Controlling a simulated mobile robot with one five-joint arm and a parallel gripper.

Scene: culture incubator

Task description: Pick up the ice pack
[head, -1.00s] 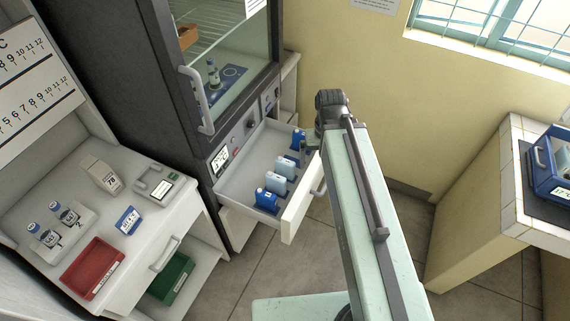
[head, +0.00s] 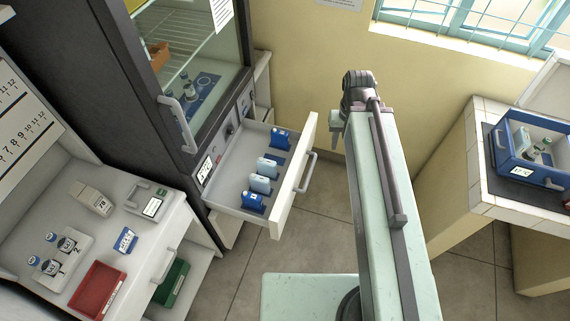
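My gripper (head: 338,130) is at the arm's far end, right of the drawer front and apart from the packs. It is mostly hidden by my arm, and its opening does not show.
A white bench at left carries a red tray (head: 98,290), vials (head: 67,244) and a small device (head: 152,207). The drawer front and handle (head: 306,172) jut out. A tiled counter at right holds an open blue box (head: 515,152). Floor between is clear.

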